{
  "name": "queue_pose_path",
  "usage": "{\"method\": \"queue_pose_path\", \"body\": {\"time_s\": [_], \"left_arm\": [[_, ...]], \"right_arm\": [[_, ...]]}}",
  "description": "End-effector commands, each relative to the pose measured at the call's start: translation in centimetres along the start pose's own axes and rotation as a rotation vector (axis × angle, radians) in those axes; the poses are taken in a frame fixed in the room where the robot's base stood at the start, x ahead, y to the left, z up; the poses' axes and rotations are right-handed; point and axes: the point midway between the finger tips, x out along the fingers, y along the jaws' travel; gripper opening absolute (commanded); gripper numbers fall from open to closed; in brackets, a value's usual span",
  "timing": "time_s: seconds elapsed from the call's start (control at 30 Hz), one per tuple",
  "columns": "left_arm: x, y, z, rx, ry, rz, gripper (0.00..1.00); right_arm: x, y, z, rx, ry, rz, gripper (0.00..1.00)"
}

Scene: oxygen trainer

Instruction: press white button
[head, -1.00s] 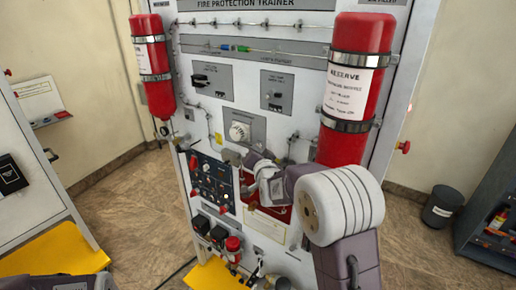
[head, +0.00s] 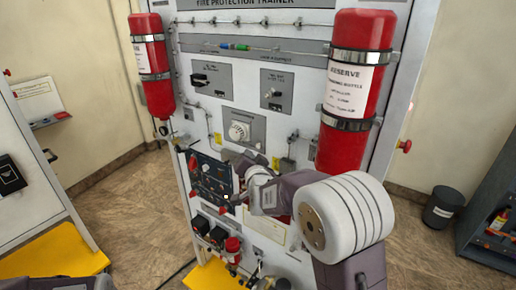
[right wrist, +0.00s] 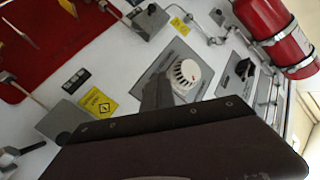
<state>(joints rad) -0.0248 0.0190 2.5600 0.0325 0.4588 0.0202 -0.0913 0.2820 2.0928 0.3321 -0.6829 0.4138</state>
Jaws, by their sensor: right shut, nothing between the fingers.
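A round white knob-like fitting (head: 238,131) sits on a grey plate in the middle of the trainer panel. It also shows in the right wrist view (right wrist: 185,74). A dark control panel (head: 211,180) with small knobs and switches is below and left of it; I cannot make out a separate white button there. My right gripper (head: 236,160) is shut and empty in front of the trainer, below the white fitting and near the dark panel's upper right edge. Contact cannot be told. In the right wrist view its dark finger (right wrist: 157,94) overlaps the fitting's plate.
Red reserve bottles hang at the right (head: 355,90) and left (head: 152,65) of the trainer. Black connectors and a red-topped part (head: 233,244) stick out below. A bin (head: 442,207) and a shelf (head: 488,215) stand at the right. Yellow surfaces (head: 55,252) lie low at left.

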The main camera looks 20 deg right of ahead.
Motion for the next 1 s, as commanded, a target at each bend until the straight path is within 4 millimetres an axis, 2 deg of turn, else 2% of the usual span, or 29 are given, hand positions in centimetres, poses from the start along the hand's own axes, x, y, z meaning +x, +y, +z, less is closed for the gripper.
{"method": "queue_pose_path", "body": {"time_s": [0.3, 1.0], "left_arm": [[0.0, 0.0, 0.0, 0.000, 0.000, 0.000, 0.36], [0.1, 0.0, 0.0, 0.000, 0.000, 0.000, 0.36]], "right_arm": [[-1.9, -1.4, 1.4, 0.000, 0.000, -0.001, 0.00], [-1.9, -1.4, 1.4, -0.001, 0.001, 0.000, 0.00]]}}
